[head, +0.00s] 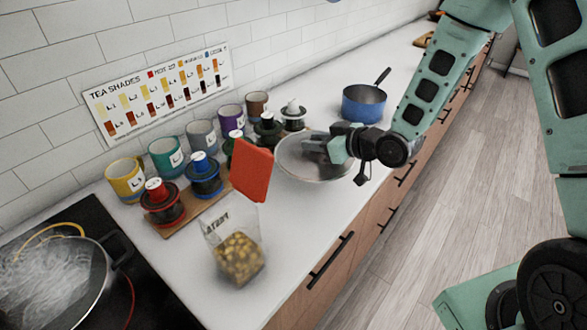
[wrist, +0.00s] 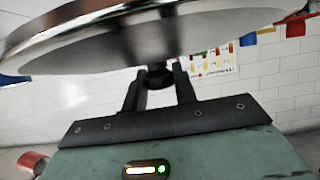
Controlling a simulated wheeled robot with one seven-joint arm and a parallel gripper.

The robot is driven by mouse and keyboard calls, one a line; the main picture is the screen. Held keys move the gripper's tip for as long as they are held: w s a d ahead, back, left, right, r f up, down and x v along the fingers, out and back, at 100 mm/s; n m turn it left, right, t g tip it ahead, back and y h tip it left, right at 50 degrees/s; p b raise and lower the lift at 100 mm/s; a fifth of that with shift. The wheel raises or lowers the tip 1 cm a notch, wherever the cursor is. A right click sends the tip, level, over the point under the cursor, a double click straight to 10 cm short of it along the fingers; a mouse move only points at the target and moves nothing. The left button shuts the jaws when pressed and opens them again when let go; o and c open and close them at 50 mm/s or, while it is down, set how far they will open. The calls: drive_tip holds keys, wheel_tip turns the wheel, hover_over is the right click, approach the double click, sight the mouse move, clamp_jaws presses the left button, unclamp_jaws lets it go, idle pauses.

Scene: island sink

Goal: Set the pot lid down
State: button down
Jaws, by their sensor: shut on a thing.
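A round pot lid (head: 298,168) with a metal rim shows in the head view, above the counter near its front edge. In the wrist view the lid (wrist: 75,55) fills the top of the picture, tilted, with its dark knob between the fingers. My gripper (wrist: 159,84) is shut on that knob. In the head view my gripper (head: 322,150) reaches the lid from the right. I cannot tell how far the lid is above the counter. A steaming pot (head: 60,285) without a cover stands on the dark stove at the lower left.
A pasta container (head: 238,258) with a red lid (head: 252,170) stands open on the counter (head: 310,230). Several mugs and spools line the wall, some on a wooden board (head: 185,217). A blue saucepan (head: 363,104) stands farther back. Counter between pasta and stove is clear.

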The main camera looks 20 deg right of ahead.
wheel_tip(320, 180, down, 7)
drive_tip(key=shift+r+p, duration=0.1)
drive_tip(key=shift+p, duration=0.55)
drive_tip(key=shift+f, duration=0.2)
drive_tip(key=shift+f+b, duration=0.35)
drive_tip(key=shift+b, duration=0.2)
drive_tip(key=shift+f, duration=0.2)
drive_tip(key=shift+r, duration=0.1)
drive_tip(key=c, duration=1.1)
unclamp_jaws()
